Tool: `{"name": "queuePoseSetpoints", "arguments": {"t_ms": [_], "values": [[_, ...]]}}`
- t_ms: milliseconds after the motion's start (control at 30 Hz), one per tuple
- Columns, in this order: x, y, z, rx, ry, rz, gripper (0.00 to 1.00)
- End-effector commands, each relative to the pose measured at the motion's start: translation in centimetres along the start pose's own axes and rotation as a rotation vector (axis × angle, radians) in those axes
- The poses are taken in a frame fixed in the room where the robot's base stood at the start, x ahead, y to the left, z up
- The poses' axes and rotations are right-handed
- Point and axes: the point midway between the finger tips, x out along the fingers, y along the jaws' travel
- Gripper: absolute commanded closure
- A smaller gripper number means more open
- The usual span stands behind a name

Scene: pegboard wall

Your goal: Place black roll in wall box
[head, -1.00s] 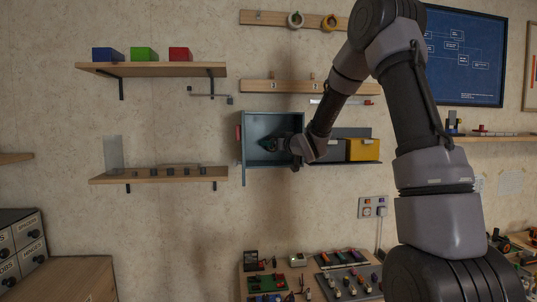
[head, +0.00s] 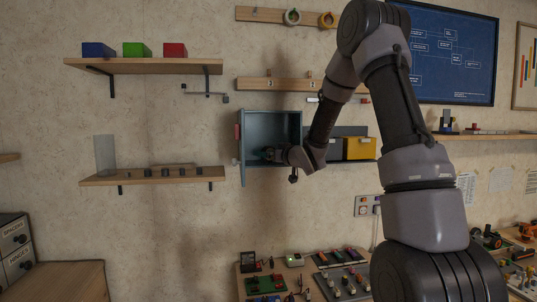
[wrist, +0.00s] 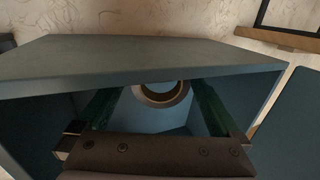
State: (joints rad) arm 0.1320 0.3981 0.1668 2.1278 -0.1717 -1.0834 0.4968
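The wall box (head: 287,117) is a blue-grey open-fronted box on the wall, with its door (head: 242,160) swung open at the left. My gripper (head: 268,155) reaches into the lower part of the box. In the wrist view, my gripper's two green-lined fingers (wrist: 158,105) are spread wide inside the box, below its top panel. The roll (wrist: 140,94) shows there as a ring with a brownish rim, deeper in the box between the fingers. A gap shows on each side, and no finger visibly touches it. The roll cannot be made out in the head view.
A shelf with a yellow bin (head: 359,148) adjoins the box on the right. A lower left shelf (head: 150,177) holds small dark pieces, and an upper one (head: 140,67) holds coloured blocks. A cluttered workbench (head: 300,275) stands below. The wall directly under the box is clear.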

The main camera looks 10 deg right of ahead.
Motion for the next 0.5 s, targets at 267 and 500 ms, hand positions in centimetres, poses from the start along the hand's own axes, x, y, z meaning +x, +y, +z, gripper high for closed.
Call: {"name": "queuePoseSetpoints", "arguments": {"t_ms": [267, 500], "values": [[-2.2, 0.0, -0.4, -0.001, 0.001, 0.001, 0.00], [-7.5, 0.1, -0.4, -0.001, 0.000, 0.002, 0.00]]}}
